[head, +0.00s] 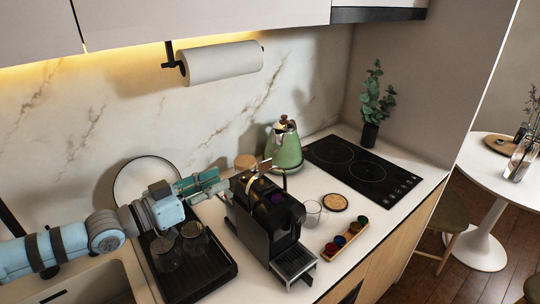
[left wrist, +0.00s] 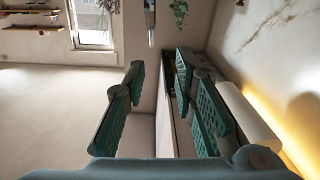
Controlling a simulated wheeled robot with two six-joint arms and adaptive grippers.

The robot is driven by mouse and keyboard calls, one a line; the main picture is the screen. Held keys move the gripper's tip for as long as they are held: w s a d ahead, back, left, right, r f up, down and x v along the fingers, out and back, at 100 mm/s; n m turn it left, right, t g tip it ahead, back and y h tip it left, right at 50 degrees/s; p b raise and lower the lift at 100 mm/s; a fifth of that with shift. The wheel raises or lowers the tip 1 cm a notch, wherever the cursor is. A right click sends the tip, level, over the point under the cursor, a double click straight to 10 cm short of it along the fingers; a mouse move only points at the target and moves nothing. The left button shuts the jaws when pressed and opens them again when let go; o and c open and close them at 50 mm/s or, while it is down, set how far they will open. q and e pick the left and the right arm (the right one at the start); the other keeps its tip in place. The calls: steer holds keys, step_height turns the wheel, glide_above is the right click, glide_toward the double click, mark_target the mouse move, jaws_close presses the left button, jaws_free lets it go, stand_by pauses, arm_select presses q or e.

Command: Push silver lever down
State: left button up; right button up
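The black coffee machine (head: 262,230) stands on the counter with its front toward the lower right. Its silver lever (head: 284,178) shows as a thin raised loop at the top of the machine. A purple spot, perhaps a capsule, shows in the machine's top. My left gripper (head: 222,185) reaches in from the left with its teal-padded fingers near the machine's upper left side, left of the lever. I cannot tell whether it touches the machine. In the left wrist view its fingers (left wrist: 158,100) are spread with nothing between them; neither machine nor lever shows there.
Two glasses (head: 194,238) stand on a black tray (head: 190,287) below my left gripper. A green kettle (head: 286,151) stands behind the machine. A wooden holder (head: 344,240) with coloured capsules and a clear glass (head: 311,212) are to its right. A paper roll (head: 223,64) hangs above.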

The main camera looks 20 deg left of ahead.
mark_target(262, 163)
step_height(262, 163, down, 5)
steer(key=s+b, duration=0.2)
steer(key=b, duration=0.3)
arm_select(q)
steer(key=p+x, duration=0.1)
steer(key=x, duration=0.3)
steer(key=p+x, duration=0.2)
steer(key=x, duration=0.1)
steer(key=p+x, duration=0.1)
steer(key=x, duration=0.3)
steer(key=shift+w+d+r+p, duration=0.1)
steer(key=shift+d+r+p, duration=0.3)
steer(key=shift+d, duration=0.2)
steer(key=shift+w+d, duration=0.3)
steer(key=shift+d, duration=0.1)
arm_select(e)
steer(key=r, duration=0.4)
steer(key=shift+w+r, duration=0.2)
steer(key=shift+w, duration=0.05)
arm_select(q)
steer(key=shift+a, duration=0.1)
steer(key=shift+w, duration=0.1)
jaws_close()
